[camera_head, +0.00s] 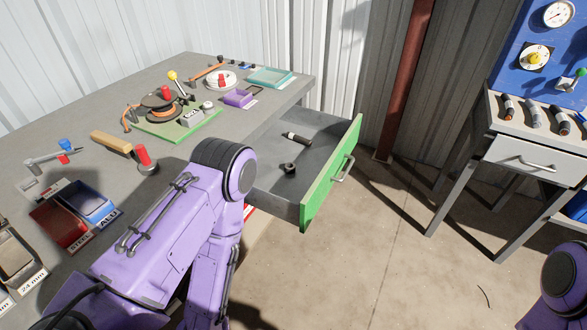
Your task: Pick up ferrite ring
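A small dark ring-shaped piece (289,168), which looks like the ferrite ring, lies on the floor of the open drawer (325,130). A dark cylinder with a pale band (297,138) lies further back in the same drawer. The drawer has a green front with a metal handle. My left arm rises over the bench to the left of the drawer and bends back down. Its gripper is not in view. Only a piece of my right arm shows at the bottom right corner, and its gripper is not in view.
The grey bench (60,135) holds a green board (195,130) with a spool, a purple box (238,98), a teal tray (270,77), and red and blue bins (93,203). A second bench (520,150) with a blue gauge panel stands right. The floor between is mostly clear.

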